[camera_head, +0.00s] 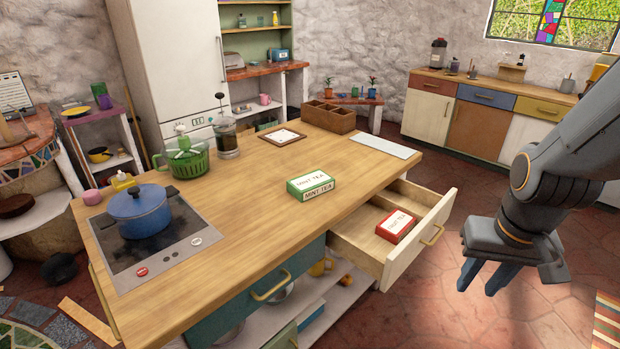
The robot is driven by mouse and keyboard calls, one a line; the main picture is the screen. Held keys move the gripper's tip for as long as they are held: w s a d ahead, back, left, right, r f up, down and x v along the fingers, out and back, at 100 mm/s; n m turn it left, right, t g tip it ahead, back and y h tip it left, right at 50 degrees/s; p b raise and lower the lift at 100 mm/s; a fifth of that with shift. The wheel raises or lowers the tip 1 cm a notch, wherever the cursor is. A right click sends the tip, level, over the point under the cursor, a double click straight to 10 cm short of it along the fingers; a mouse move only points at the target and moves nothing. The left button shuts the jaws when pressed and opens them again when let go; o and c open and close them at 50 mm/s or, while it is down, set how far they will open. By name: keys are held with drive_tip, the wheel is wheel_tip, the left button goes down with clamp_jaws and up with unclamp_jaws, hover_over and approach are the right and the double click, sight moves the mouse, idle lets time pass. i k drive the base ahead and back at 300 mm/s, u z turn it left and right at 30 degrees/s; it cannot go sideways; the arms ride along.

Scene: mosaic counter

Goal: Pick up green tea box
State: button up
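A green and white box labelled mint tea (311,185) lies flat on the wooden counter, near its front edge and right of the middle. A red and white tea box (395,226) lies in the open drawer (425,243) below the counter edge. My gripper (518,281) hangs at the right, over the tiled floor, with its blue fingers pointing down. The fingers are apart with nothing between them. It is to the right of both boxes and clear of the drawer.
The open drawer juts out between my gripper and the counter (250,235). A blue pot (140,212) stands on the hob at left. A green colander (186,160), a French press (226,138) and a wooden crate (329,117) stand farther back. Counter space around the green box is clear.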

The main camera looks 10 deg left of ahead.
sight(309, 185)
drive_tip(key=i, duration=1.4)
drive_tip(key=u, duration=0.75)
